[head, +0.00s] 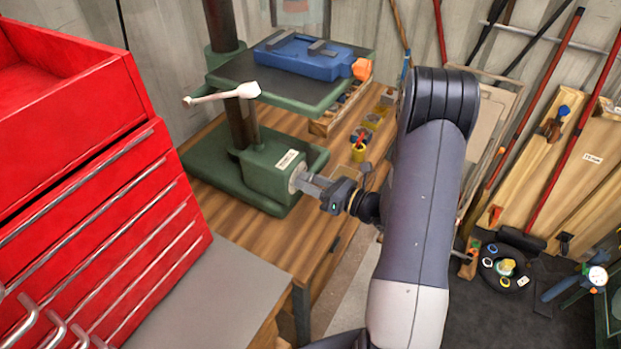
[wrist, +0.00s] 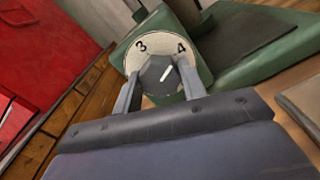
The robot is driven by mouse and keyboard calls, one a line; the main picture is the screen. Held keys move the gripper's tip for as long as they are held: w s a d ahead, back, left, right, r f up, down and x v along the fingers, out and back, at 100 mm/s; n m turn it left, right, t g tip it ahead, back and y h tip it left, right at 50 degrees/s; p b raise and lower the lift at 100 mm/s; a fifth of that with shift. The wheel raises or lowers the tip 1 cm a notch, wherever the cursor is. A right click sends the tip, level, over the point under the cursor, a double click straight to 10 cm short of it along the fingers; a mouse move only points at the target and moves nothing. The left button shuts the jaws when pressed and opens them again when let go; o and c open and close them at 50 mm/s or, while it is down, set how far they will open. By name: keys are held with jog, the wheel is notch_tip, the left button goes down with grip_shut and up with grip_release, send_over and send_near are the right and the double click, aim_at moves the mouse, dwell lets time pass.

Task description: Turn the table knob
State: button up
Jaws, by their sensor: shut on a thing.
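The table knob (wrist: 158,76) is a dark grey knob with a white pointer line, on a pale dial marked 3 and 4. The pointer leans up and right, toward the 4. The dial (wrist: 136,57) is on the green drill press housing (head: 272,172). My gripper (wrist: 160,84) is shut on the knob, one finger on each side, in the wrist view. In the head view my gripper (head: 306,184) meets the front of the housing and hides the knob.
The press table (head: 300,95) holds a blue vise (head: 300,58), with a pale lever (head: 222,94) below. A red tool cabinet (head: 110,210) stands left. A yellow cup (head: 359,152) is on the wooden bench (head: 250,235). Planks (head: 545,165) lean at right.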

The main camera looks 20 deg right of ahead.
jog(key=shift+m+p, duration=0.65)
jog(key=shift+m, duration=0.85)
jog(key=o, duration=1)
jog(key=shift+c, duration=0.2)
jog(key=b+v, duration=0.1)
jog(key=v, duration=0.9)
jog(key=shift+s+d+b, duration=0.25)
jog(key=shift+d+b, duration=0.05)
